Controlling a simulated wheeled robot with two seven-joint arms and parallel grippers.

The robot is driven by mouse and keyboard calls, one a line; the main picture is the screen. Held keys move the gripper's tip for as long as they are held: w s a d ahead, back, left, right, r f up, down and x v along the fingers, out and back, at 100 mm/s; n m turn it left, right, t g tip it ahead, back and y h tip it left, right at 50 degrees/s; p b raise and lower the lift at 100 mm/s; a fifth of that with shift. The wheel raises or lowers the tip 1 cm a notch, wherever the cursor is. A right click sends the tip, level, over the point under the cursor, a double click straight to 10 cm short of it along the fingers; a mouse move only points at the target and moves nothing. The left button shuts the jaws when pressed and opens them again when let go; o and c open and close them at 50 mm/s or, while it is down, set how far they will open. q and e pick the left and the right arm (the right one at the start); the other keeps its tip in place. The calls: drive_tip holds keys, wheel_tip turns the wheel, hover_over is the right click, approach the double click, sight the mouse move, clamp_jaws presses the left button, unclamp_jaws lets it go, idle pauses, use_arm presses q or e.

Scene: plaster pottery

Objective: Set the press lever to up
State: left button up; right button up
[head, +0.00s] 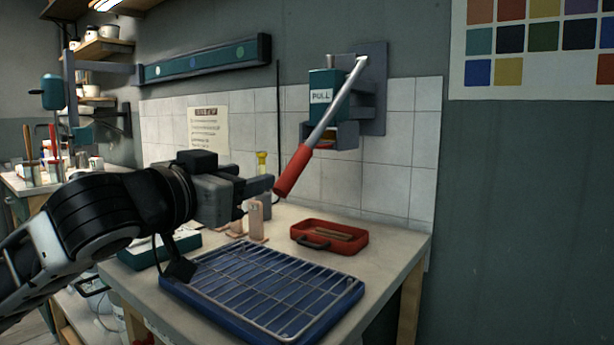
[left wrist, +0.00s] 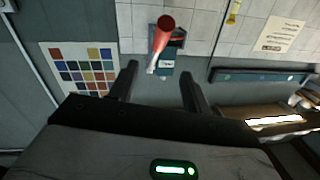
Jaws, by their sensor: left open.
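The press (head: 325,90) is a teal block labelled PULL on a grey wall bracket. Its lever, a grey bar with a red handle (head: 293,170), slants down and out from the pivot at upper right, with the handle at the low end. My left gripper (head: 257,195) is just left of the red handle, apart from it, open with nothing visible between its fingers. The left wrist view appears upside down; there the red handle (left wrist: 162,34) lies beyond the two spread fingertips (left wrist: 160,75), roughly between their lines. My right gripper is not in view.
Below stand a blue tray with a wire rack (head: 270,290) and a red tray (head: 330,238) on the bench. A small pinkish block (head: 256,218) stands near my gripper. A teal wall rail (head: 205,60) is at upper left. Space right of the lever looks clear.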

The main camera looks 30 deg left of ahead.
sight(293, 162)
use_arm(q)
drive_tip(key=w+p, duration=0.2)
drive_tip(key=w, duration=0.2)
drive_tip(key=w+p, duration=0.3)
drive_tip(key=w, duration=0.2)
drive_tip(key=w+p, duration=0.3)
drive_tip(key=w, duration=0.1)
drive_tip(key=shift+w+a+r, duration=0.25)
drive_tip(key=shift+w+a, duration=0.1)
drive_tip(key=shift+w, duration=0.05)
drive_tip(key=shift+w+f, duration=0.15)
drive_tip(key=shift+w, duration=0.65)
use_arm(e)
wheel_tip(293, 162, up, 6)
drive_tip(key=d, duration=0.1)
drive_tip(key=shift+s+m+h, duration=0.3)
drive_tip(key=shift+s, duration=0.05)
use_arm(q)
drive_tip(key=shift+c, duration=0.3)
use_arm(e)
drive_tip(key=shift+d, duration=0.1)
use_arm(q)
drive_tip(key=c, duration=1)
clamp_jaws()
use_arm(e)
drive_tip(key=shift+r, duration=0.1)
